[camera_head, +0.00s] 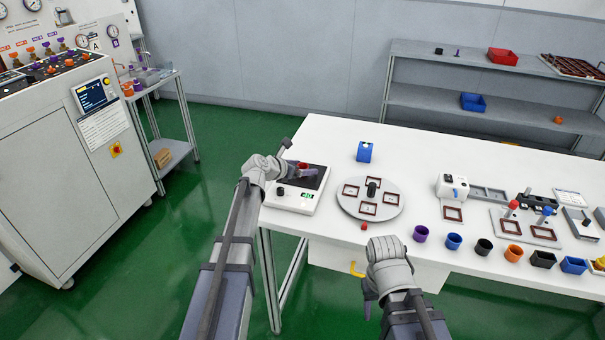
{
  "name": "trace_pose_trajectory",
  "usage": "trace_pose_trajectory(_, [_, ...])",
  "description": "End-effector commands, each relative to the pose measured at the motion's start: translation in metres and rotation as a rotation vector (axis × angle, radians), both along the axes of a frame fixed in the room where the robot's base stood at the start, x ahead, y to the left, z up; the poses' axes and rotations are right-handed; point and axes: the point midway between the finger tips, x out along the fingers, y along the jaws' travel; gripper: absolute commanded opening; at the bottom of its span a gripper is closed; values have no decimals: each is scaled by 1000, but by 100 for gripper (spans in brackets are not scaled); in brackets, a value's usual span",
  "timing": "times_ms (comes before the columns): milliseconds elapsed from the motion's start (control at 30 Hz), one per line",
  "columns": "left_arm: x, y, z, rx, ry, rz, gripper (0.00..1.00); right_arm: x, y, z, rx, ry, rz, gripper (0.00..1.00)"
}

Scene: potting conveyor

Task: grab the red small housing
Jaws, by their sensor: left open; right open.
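A small red piece (303,166) shows at the tip of my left gripper (290,159), over the dark plate of a scale (297,202). It is partly hidden, and I cannot tell whether the fingers touch it. My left gripper is open. A tiny red block (364,226) lies on the white table (330,235) in front of the round turntable (345,203). I cannot tell for sure which red thing is the small housing. My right gripper (372,285) is open at the table's front edge, below the red block and apart from it.
Purple (420,234), blue (453,241), black (484,247) and orange (514,254) cups line the front edge at right. A blue box (365,151) stands behind the turntable. Fixtures fill the table's right side. A red bin (502,57) is on the back shelf.

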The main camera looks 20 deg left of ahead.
Motion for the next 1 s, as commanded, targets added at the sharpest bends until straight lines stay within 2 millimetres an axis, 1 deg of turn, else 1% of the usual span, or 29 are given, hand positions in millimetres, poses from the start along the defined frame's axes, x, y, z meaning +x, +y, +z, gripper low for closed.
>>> trace_pose_trajectory(33, [0,0,0,0,0,0,82,0,0,0,0,0,0,50])
trace_pose_trajectory(67, [0,0,0,0,0,0,79,0,0,0,0,0,0,50])
trace_pose_trajectory(767, [0,0,0,0,0,0,0,0,0,0,0,0,0,50])
trace_pose_trajectory(1000, [0,0,0,0,0,0,0,0,0,0,0,0,0,50])
